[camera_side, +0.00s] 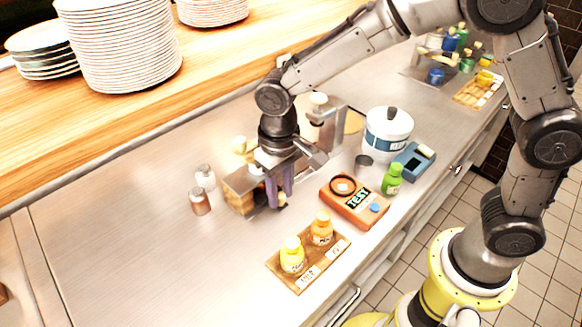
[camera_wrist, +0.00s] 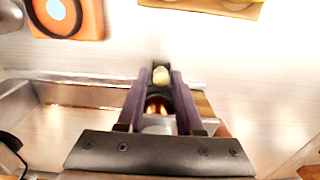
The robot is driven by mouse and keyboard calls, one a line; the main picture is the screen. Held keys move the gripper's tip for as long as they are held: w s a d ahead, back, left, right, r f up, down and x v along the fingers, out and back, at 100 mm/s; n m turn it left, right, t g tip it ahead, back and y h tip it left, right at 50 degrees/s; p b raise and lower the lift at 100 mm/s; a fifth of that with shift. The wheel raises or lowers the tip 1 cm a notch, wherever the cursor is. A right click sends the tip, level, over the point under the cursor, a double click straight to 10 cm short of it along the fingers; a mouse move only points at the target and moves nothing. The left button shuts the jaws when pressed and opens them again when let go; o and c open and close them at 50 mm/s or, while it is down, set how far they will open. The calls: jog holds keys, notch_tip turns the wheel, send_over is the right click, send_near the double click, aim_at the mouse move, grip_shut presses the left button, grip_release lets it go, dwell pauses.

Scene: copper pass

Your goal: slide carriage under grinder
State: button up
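My gripper (camera_side: 278,200) points down at the middle of the counter, its two purple fingers beside a wood-and-metal unit (camera_side: 238,193). This unit may be the carriage; I cannot be sure. In the wrist view the fingers (camera_wrist: 160,80) stand on either side of a small cream knob (camera_wrist: 160,76). The knob also shows at the fingertips in the side view (camera_side: 283,198). Whether the fingers press on it cannot be told. A metal stand (camera_side: 328,128) with a pale knob on top, possibly the grinder, is behind my gripper, partly hidden by my arm.
An orange tester (camera_side: 352,203) is right of my gripper. A board with yellow and orange bottles (camera_side: 308,262) lies in front. Two small jars (camera_side: 201,202) stand to the left. A white pot (camera_side: 387,133), green bottle (camera_side: 392,179) and blue box (camera_side: 414,162) stand right. The left counter is clear.

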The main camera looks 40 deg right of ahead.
jog(key=shift+o, duration=0.7)
jog(key=shift+d+f, duration=0.1)
jog(key=shift+f, duration=0.25)
jog(key=shift+s, duration=0.1)
jog(key=shift+r, duration=0.1)
jog(key=shift+r, duration=3.1)
